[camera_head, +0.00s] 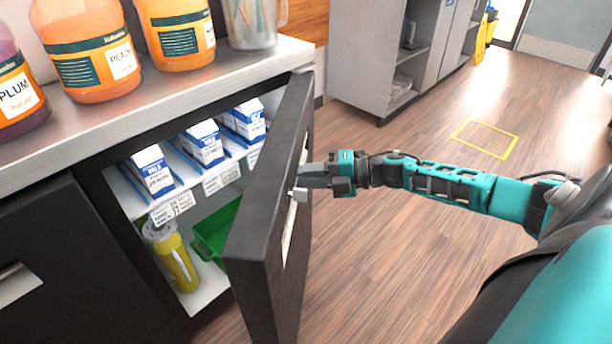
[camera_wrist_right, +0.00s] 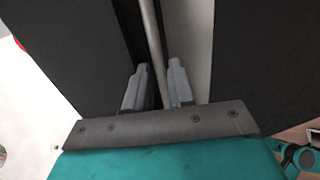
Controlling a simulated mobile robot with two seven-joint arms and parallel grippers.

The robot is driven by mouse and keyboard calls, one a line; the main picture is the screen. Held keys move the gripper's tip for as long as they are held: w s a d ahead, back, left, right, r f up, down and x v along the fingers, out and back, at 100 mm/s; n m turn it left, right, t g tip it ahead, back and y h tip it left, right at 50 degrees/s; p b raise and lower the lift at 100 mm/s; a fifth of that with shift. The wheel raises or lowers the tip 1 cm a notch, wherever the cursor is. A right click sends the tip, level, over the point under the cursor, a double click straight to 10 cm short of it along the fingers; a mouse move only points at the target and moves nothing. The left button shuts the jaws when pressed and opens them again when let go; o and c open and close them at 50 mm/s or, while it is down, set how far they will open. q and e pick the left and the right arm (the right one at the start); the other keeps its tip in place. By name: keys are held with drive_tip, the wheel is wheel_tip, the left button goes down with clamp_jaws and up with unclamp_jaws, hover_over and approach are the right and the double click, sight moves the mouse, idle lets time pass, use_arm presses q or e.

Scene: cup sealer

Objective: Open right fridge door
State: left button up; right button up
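The right fridge door (camera_head: 270,200) is dark and stands wide open, swung out from the cabinet toward the right. Its metal handle (camera_head: 290,218) is on the outer face. My right gripper (camera_head: 300,182) is at the handle on that outer face. In the right wrist view the handle bar (camera_wrist_right: 156,55) runs between the two fingers (camera_wrist_right: 158,85); the fingers look apart, with a gap beside the bar, and whether they press on it is unclear. My left gripper is not in view.
Inside the fridge are several milk cartons (camera_head: 203,143) on a shelf, a yellow container (camera_head: 177,262) and a green bin (camera_head: 214,232) below. Juice jugs (camera_head: 90,50) stand on the counter (camera_head: 190,85). The left door (camera_head: 70,270) is shut. The floor to the right (camera_head: 400,260) is clear.

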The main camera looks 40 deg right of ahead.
use_arm(q)
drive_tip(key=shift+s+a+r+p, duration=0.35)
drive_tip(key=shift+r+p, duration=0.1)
drive_tip(key=shift+p, duration=0.6)
use_arm(e)
drive_tip(key=v, duration=1.3)
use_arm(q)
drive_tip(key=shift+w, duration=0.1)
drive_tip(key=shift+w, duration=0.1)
